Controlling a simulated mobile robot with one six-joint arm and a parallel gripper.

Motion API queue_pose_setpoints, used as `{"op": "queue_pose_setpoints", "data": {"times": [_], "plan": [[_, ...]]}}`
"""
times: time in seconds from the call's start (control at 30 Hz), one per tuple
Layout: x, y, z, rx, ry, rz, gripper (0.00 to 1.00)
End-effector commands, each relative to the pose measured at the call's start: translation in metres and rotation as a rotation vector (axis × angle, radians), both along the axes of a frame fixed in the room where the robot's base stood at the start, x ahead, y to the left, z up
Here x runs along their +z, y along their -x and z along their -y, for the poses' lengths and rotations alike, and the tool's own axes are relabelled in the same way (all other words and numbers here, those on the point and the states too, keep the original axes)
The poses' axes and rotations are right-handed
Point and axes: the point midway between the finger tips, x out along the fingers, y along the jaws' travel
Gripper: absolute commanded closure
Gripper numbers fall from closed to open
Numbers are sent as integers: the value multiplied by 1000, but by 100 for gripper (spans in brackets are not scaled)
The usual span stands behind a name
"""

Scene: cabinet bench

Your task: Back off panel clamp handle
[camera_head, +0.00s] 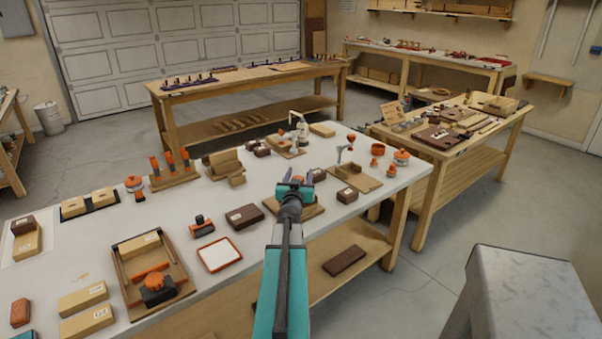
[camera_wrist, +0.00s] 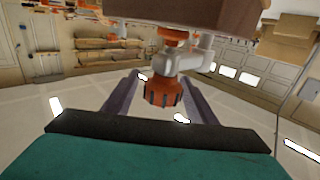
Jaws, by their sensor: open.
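In the wrist view, a ribbed orange clamp handle (camera_wrist: 163,92) sits between the two dark fingers of my gripper (camera_wrist: 160,98), which are open on either side of it. A light grey clamp body (camera_wrist: 185,60) joins it, with a smaller orange part (camera_wrist: 173,37) above against a brown panel (camera_wrist: 205,12). I cannot tell whether a finger touches the handle. In the head view, my gripper (camera_head: 294,182) is over a wooden base board (camera_head: 312,209) on the white bench; it and my arm hide the clamp there.
Behind stands a white-and-orange fixture (camera_head: 300,128). An orange-rimmed tray (camera_head: 220,254) lies front left. A grey-topped stand (camera_head: 525,285) is at the right.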

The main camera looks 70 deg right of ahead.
Motion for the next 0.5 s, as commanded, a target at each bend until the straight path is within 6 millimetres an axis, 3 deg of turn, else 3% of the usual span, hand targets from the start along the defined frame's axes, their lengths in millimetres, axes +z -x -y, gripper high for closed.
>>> {"op": "queue_pose_setpoints", "data": {"times": [0.5], "plan": [[0,-2,9,1,0,0,48]]}}
